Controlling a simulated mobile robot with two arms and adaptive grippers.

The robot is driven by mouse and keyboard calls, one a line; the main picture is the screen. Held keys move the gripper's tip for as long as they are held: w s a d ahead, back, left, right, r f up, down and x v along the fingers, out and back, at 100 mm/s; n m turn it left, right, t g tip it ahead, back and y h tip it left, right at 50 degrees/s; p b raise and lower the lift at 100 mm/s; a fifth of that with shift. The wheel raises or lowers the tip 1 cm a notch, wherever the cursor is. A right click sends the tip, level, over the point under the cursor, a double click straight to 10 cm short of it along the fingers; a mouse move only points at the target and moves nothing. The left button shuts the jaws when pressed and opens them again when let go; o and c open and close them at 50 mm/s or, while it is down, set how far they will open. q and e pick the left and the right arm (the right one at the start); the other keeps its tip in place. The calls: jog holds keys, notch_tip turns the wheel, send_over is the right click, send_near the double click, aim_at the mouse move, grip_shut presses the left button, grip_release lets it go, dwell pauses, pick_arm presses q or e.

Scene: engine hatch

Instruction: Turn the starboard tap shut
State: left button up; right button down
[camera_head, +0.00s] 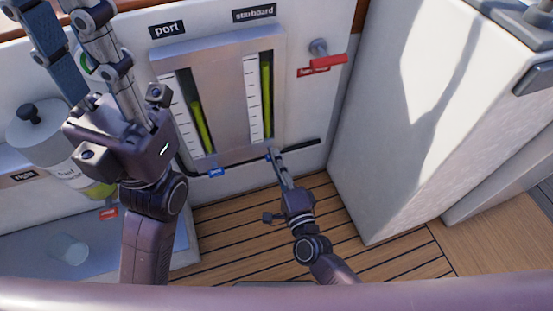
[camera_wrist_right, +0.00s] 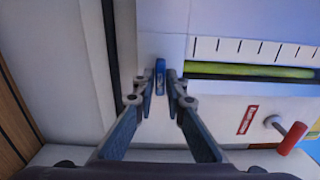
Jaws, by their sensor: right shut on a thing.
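The blue starboard tap (camera_head: 268,156) sits at the foot of the starboard gauge (camera_head: 265,95), mostly hidden by my fingers in the head view. In the right wrist view the tap (camera_wrist_right: 160,77) stands between my fingertips, its handle lying across the line of the gauge's green tube. My right gripper (camera_head: 271,153) is shut on this tap. My left gripper (camera_head: 62,8) is at the upper left, away from the tap. Its fingers point up and its fingertips run out of the picture, so its opening is unclear.
The port gauge (camera_head: 195,115) and its blue port tap (camera_head: 215,173) are on the left. A red-handled valve (camera_head: 327,61) projects at the upper right of the panel. A dark hose (camera_head: 303,146) runs below the gauges. A white box (camera_head: 395,120) bounds the right side.

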jog(key=c, duration=2)
grip_release()
jog(key=v, duration=1.2)
jog(key=shift+s, duration=0.15)
